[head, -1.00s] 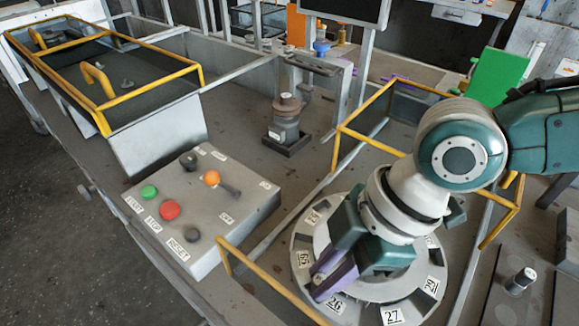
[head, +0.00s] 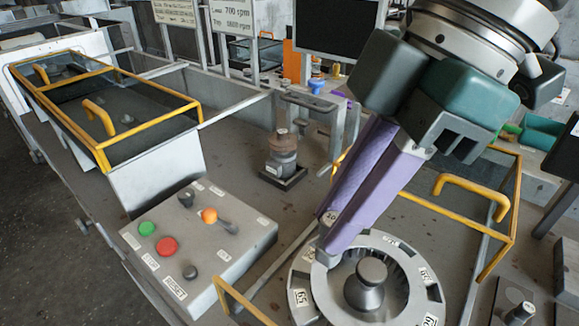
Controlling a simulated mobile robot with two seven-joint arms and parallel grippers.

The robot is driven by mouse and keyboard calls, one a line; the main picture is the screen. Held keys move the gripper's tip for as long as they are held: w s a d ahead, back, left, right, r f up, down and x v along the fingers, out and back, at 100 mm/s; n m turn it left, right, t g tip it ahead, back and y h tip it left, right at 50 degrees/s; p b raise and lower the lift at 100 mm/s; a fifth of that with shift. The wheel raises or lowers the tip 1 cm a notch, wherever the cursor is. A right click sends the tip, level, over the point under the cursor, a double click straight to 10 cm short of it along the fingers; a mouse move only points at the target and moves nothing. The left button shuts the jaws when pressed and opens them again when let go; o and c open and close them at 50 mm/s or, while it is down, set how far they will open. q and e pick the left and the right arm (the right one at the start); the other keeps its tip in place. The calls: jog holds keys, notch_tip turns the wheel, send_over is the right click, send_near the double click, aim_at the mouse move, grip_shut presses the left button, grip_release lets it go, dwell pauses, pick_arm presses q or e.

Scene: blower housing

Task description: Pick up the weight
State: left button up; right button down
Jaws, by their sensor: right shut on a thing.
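My right gripper (head: 330,232) comes down from the upper right, its long purple fingers closed together. At their tips is a small grey piece, the weight (head: 326,242), mostly hidden by the fingers. It is just above or at the rim of the round numbered housing (head: 301,292); I cannot tell whether it touches. The housing has a bladed inner ring and a grey central hub with a knob (head: 366,285). My left gripper is not in view.
A control box (head: 200,240) with green, red and dark buttons and an orange-tipped lever stands to the left. A brown-topped grey stack (head: 283,150) sits on a dark base behind. Yellow rails (head: 480,200) surround the housing. A yellow-framed cover (head: 110,120) is at upper left.

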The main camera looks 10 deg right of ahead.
notch_tip(320, 180, up, 3)
jog(key=shift+f+p, duration=0.1)
jog(key=shift+p, duration=0.6)
notch_tip(320, 180, up, 4)
jog(key=p, duration=0.5)
jog(key=shift+f, duration=0.1)
